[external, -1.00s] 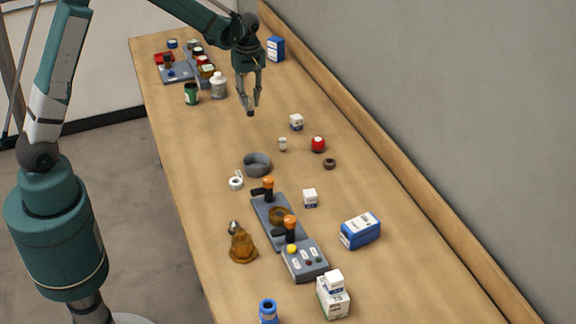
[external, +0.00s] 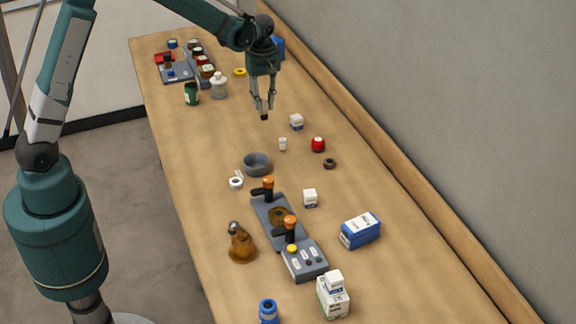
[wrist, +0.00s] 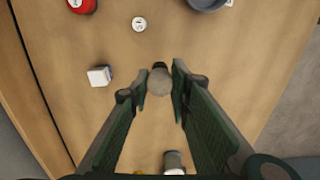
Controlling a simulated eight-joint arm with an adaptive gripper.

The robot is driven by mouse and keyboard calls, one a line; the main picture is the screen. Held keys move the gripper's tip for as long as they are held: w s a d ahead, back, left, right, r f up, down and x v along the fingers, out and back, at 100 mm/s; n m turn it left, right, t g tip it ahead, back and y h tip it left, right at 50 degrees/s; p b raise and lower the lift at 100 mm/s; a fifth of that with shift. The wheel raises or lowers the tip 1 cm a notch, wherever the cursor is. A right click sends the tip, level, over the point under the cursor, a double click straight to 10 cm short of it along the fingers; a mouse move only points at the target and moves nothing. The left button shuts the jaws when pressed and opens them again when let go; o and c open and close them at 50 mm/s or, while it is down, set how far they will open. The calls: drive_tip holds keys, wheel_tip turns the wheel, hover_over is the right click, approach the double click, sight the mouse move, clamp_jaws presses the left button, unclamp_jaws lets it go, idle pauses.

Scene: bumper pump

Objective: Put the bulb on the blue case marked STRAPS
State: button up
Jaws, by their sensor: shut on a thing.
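My gripper (external: 264,108) hangs over the far half of the table. In the wrist view its fingertips (wrist: 160,88) are shut on a round greyish bulb (wrist: 158,84) with a dark end pointing away. In the external view only the bulb's dark end (external: 264,117) shows clearly, below the fingertips and above the wood. A blue case (external: 360,231) with a white top label lies on the near right of the table. Another blue case (external: 279,46) stands at the far end, partly hidden behind my gripper. I cannot read STRAPS on either one.
A red round jar (external: 318,145), a small white box (external: 296,122) and a grey bowl (external: 257,164) stand nearer than my gripper. A raised ledge (external: 420,206) runs along the wall.

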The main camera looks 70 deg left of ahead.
drive_tip(key=w+d+r, duration=0.1)
drive_tip(key=w+d, duration=0.2)
drive_tip(key=d, duration=0.4)
drive_tip(key=w+d+r, duration=0.1)
drive_tip(key=w+d, duration=0.3)
drive_tip(key=d, duration=0.3)
wheel_tip(320, 180, up, 5)
drive_tip(key=p, duration=0.2)
hover_over(361, 223)
drive_tip(key=shift+f, duration=0.2)
drive_tip(key=shift+f, duration=0.1)
wheel_tip(361, 223, down, 6)
drive_tip(key=shift+f, duration=1.9)
drive_tip(key=shift+f, duration=0.2)
